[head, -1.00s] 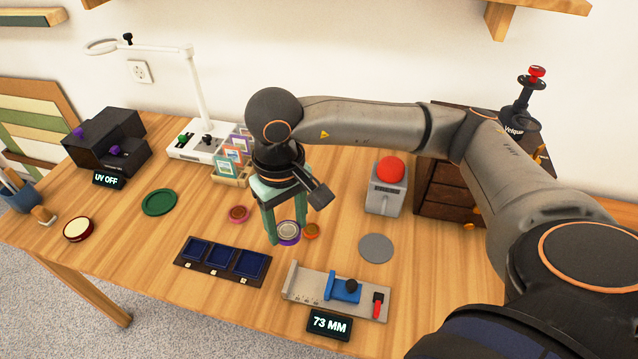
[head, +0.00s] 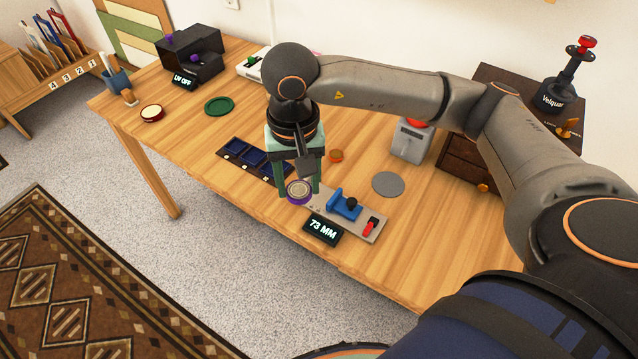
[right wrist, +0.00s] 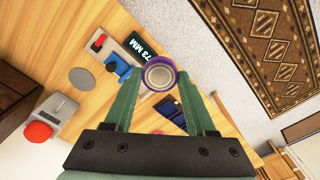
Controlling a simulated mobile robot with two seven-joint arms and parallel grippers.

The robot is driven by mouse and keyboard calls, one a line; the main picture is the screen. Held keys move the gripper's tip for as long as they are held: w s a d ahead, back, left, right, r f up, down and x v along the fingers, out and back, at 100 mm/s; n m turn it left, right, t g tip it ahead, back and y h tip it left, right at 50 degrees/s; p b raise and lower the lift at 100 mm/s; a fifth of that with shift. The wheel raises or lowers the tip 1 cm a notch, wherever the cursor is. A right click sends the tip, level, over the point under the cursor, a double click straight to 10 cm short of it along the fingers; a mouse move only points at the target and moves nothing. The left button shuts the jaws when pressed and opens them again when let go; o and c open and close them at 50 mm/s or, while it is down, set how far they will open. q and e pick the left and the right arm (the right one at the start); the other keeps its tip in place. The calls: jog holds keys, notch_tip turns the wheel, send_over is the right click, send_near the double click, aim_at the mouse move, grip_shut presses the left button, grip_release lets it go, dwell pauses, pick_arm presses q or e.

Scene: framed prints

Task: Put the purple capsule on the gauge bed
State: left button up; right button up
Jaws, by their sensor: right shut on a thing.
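The purple capsule (head: 299,191), a round piece with a purple rim and a pale face, is held between the fingertips of my right gripper (head: 300,186). It also shows in the right wrist view (right wrist: 159,74), between the two green fingers. In the head view it overlaps the left end of the gauge bed (head: 376,234), a grey plate with a blue slide (head: 343,205). I cannot tell whether it touches the bed or hangs above it. The gauge display (head: 322,229) reads 73 MM. My left gripper is not in view.
A dark tray with blue wells (head: 240,157) lies left of the gripper. An orange-brown capsule (head: 336,156) and a grey disc (head: 388,184) lie behind the gauge. A grey box with a red button (head: 410,142) stands further back. The table's front edge is close to the gauge.

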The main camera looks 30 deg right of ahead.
jog(key=m, duration=0.2)
jog(key=shift+w+a+f+m, duration=0.15)
jog(key=shift+a+f+m, duration=0.15)
jog(key=m, duration=0.3)
jog(key=m+b, duration=0.1)
jog(key=shift+w+a+f+m, duration=0.3)
jog(key=shift+w+f+m, duration=0.05)
jog(key=shift+w+m, duration=0.05)
jog(key=w+m, duration=0.1)
jog(key=m, duration=0.3)
jog(key=m+b, duration=0.2)
jog(key=m, duration=1.9)
send_over(319, 195)
jog(key=a, duration=0.2)
jog(key=f, duration=1.1)
jog(key=shift+s+d+f, duration=0.25)
jog(key=shift+f, duration=0.15)
jog(key=shift+w+d+f, duration=0.15)
jog(key=shift+d+f, duration=0.4)
jog(key=shift+f, duration=0.1)
notch_tip(319, 195, down, 3)
jog(key=shift+d+f, duration=0.15)
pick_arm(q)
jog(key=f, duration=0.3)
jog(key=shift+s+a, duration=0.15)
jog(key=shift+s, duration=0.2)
pick_arm(e)
jog(key=shift+w, duration=0.1)
